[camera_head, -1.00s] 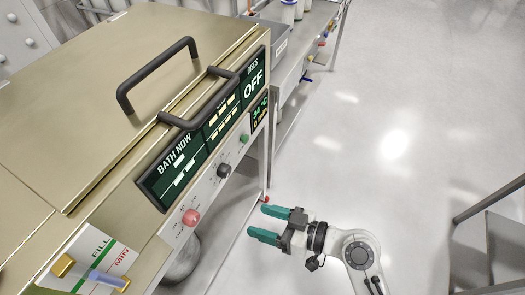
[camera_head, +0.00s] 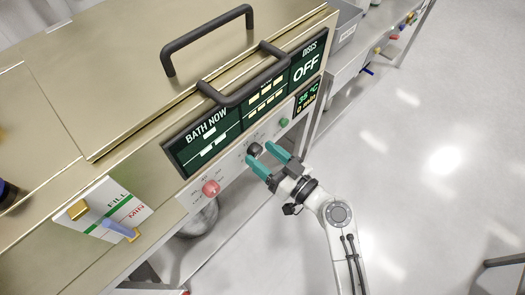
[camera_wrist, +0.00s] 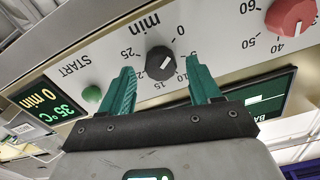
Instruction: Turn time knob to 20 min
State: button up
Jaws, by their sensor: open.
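The black time knob (camera_head: 254,149) is on the sloping front panel, between a red knob and a green button. In the wrist view the time knob (camera_wrist: 160,61) sits inside a min scale, its white mark pointing up and right toward the 0 to 5 side. The small display (camera_wrist: 40,103) reads 0 min and 35 °C. My gripper (camera_head: 260,154) is open, its teal fingertips at the panel by the knob. In the wrist view my gripper (camera_wrist: 160,66) has one finger on each side of the knob, with gaps visible. Fingertip depth is hard to tell.
The red knob (camera_head: 211,187) and green button (camera_head: 283,122) flank the time knob. A dark lid handle (camera_head: 243,77) juts out above the panel. Open floor (camera_head: 430,190) lies to the right.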

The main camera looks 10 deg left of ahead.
jog(key=shift+w+a, duration=0.3)
jog(key=shift+a, duration=0.15)
jog(key=c, duration=1)
